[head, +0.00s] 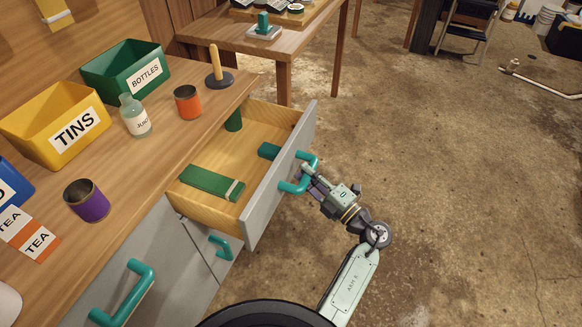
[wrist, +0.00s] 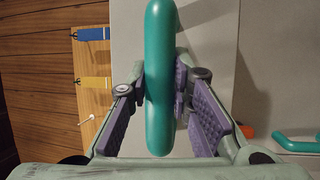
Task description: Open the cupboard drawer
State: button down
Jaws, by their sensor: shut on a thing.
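The cupboard drawer (head: 283,183) has a grey front and pale wooden inside, and it stands pulled well out from under the wooden counter in the head view. Its teal bar handle (head: 304,172) is on the outer face. My gripper (head: 307,172) is at this handle. In the wrist view my gripper (wrist: 161,88) has its purple pads on both sides of the teal handle (wrist: 160,125), shut on it. Inside the drawer lie a green box-like item (head: 212,183), a dark green cylinder (head: 234,120) and another green item (head: 269,151) near the front.
On the counter (head: 150,165) stand a yellow TINS bin (head: 57,125), a green BOTTLES bin (head: 126,70), a bottle, cans and a wooden peg on a round base. Other teal handles (head: 220,247) are on the cupboard below.

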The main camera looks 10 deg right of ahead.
jog(key=shift+s+d, duration=0.45)
jog(key=shift+d, duration=0.2)
jog(key=c, duration=1.4)
grip_release()
jog(key=shift+s, duration=0.1)
jog(key=v, duration=1.2)
jog(key=shift+r, duration=0.1)
